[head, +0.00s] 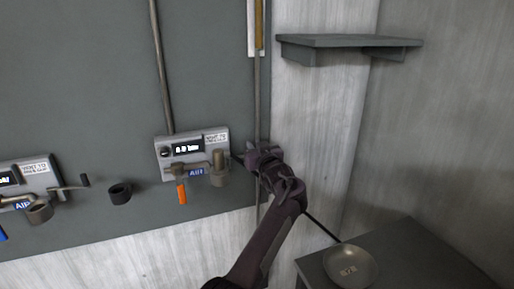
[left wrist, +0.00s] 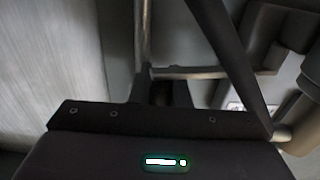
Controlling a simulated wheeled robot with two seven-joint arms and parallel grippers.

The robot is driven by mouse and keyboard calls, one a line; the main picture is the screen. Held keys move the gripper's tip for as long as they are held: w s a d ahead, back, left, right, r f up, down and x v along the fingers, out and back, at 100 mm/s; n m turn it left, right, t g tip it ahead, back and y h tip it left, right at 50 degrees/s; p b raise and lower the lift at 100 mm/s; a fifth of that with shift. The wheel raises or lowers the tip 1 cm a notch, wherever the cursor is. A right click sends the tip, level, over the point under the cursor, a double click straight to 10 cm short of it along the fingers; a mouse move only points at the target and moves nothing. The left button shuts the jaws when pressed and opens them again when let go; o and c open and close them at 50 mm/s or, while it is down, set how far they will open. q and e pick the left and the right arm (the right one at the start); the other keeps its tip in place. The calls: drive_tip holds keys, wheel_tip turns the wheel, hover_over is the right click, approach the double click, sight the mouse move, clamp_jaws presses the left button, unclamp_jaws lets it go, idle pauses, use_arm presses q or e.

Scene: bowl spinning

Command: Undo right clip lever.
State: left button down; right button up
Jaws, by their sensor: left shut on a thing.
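The right clip unit (head: 165,146) is a pale grey plate on the dark wall panel, with a small display, a label and a metal clip with a round cylinder (head: 219,160). An orange tag (head: 182,194) hangs below it. My left gripper (head: 247,160) is at the unit's right side, shut on the right clip lever, which it mostly hides in the head view. In the left wrist view a grey metal bar (left wrist: 190,73) runs across beside a dark finger. The exact grip point is hidden. My right gripper is not in view.
A similar left unit (head: 38,168) has its lever sticking out to the right. A dark cup (head: 120,194) is on the panel between them. A vertical rod (head: 257,100) runs behind my gripper. A shelf (head: 350,41) and a low table with a shallow dish (head: 365,258) are at right.

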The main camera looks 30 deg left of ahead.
use_arm(q)
drive_tip(key=shift+s+a, duration=0.25)
drive_tip(key=shift+a, duration=0.2)
drive_tip(key=c, duration=1.7)
unclamp_jaws()
drive_tip(key=shift+c, duration=0.2)
drive_tip(key=o, duration=0.4)
drive_tip(key=shift+s+a, duration=0.2)
drive_tip(key=shift+a, duration=0.15)
drive_tip(key=shift+d, duration=0.1)
drive_tip(key=shift+w+d, duration=0.1)
drive_tip(key=shift+d, duration=0.05)
drive_tip(key=shift+b+v, duration=0.7)
drive_tip(key=shift+v, duration=3.2)
drive_tip(key=shift+c, duration=0.5)
